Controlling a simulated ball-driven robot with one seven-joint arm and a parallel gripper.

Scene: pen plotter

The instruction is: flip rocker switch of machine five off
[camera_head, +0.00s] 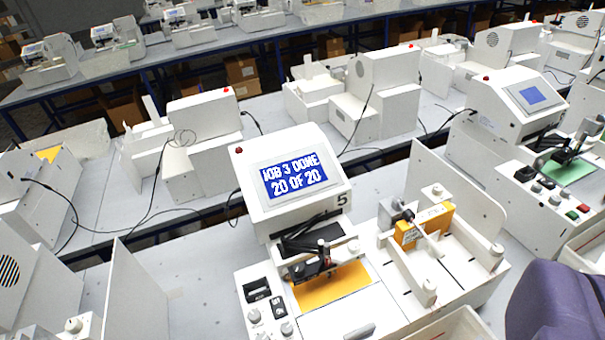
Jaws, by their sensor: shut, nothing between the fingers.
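Machine five (265,215), a white pen plotter marked 5, stands in the middle of the view. Its blue screen (290,177) reads "JOB 3 DONE 20 OF 20". On its front left panel is a black rocker switch (256,289), with a smaller dark control (279,308) and round knobs beside it. The rocker's position is too small to tell. A dark pen carriage (318,262) sits over an orange sheet. My gripper's fingers do not show in this view.
A dark purple rounded shape, perhaps part of me, fills the lower right corner. A feeder (440,245) with an orange block adjoins machine five on the right. Another plotter (515,110) stands further right. Cables cross the bench, which has bare room left of machine five.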

